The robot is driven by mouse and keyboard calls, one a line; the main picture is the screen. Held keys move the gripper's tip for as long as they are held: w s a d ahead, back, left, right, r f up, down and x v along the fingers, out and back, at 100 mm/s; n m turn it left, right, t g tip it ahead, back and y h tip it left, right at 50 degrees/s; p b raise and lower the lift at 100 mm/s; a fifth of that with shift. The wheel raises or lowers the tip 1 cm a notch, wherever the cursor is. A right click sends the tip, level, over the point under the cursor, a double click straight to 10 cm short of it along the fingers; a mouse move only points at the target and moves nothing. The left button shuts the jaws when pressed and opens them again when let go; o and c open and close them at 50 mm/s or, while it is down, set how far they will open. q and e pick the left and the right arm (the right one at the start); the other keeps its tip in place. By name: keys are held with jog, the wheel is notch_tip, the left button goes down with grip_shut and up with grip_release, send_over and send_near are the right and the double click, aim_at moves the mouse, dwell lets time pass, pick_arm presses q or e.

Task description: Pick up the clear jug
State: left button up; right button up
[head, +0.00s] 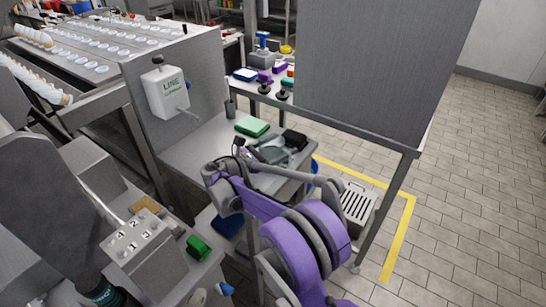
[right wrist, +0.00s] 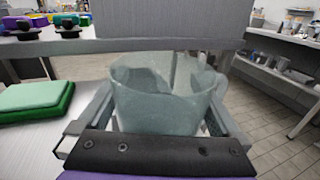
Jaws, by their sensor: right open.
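The clear jug (right wrist: 160,105) is a see-through, grey-green vessel with a handle-like part at its right. It stands upright in the right wrist view, between the two fingers of my right gripper (right wrist: 162,93). The fingers are spread, one on each side of the jug; whether either touches it I cannot tell. In the head view the jug (head: 272,152) shows only partly on the metal counter, mostly covered by my right gripper (head: 268,155) and its purple arm. The jug's base is hidden by the gripper's dark front bar. My left gripper is not in view.
A green stacked block or sponge (right wrist: 36,98) lies left of the jug on the counter (head: 190,150). A metal shelf with a large grey panel (head: 365,70) stands behind. Tiled floor is clear at right.

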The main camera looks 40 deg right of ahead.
jog(key=c, duration=1.3)
jog(key=shift+r, duration=0.15)
